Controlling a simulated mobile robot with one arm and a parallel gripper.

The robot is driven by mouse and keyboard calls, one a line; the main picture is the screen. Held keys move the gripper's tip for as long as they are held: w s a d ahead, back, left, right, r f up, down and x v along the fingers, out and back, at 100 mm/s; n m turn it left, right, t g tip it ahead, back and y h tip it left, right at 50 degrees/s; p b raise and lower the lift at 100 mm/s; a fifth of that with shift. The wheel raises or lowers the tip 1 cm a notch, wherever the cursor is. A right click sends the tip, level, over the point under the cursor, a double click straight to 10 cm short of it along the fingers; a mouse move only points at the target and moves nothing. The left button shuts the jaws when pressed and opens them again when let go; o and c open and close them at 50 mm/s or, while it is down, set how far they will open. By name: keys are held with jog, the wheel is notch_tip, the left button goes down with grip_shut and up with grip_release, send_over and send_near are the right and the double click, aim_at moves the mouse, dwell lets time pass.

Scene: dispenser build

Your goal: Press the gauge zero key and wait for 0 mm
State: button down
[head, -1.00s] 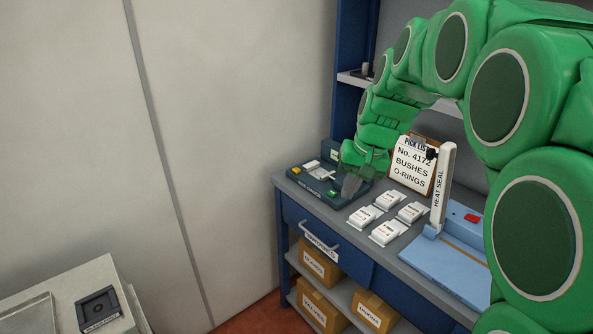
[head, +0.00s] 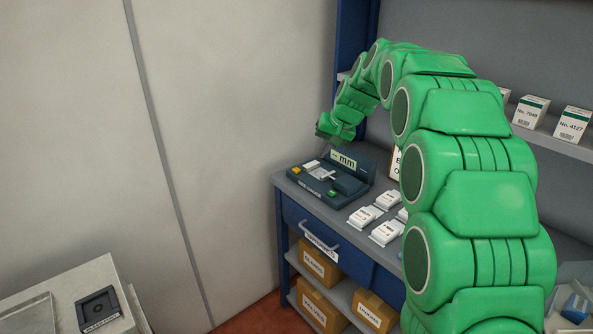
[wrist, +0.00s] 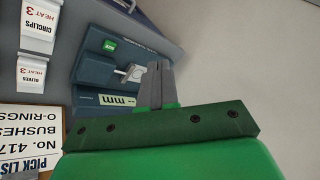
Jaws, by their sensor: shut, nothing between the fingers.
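The dark gauge (head: 352,187) stands at the left end of the bench. Its raised display (head: 343,160) shows a marking ending in "mm"; in the wrist view the display (wrist: 117,100) seems to show dashes before "mm". A yellow key (head: 296,170) is at its left and a green key (head: 333,193) at its front; the green key also shows in the wrist view (wrist: 109,45). A small pale part lies between the gauge's jaws. My gripper (wrist: 160,66) is shut and empty, raised above the gauge and touching no key that I can see. The yellow key is hidden in the wrist view.
White packets (head: 386,232) lie right of the gauge on the bench. A pick list (wrist: 30,140) stands behind them. Boxes (head: 529,111) sit on the upper shelf, cartons (head: 320,264) below. A pale wall is at the left.

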jog(key=w+a+f+t+y, duration=0.15)
jog(key=w+a, duration=0.25)
jog(key=w, duration=0.6)
jog(key=t+y, duration=0.1)
send_over(299, 170)
jog(key=shift+n, duration=0.3)
jog(key=shift+w+f, duration=0.1)
jog(key=shift+f, duration=2.8)
jog(key=shift+f, duration=4.35)
jog(key=shift+f, duration=0.1)
jog(key=shift+a+f, duration=0.1)
jog(key=shift+f, duration=0.25)
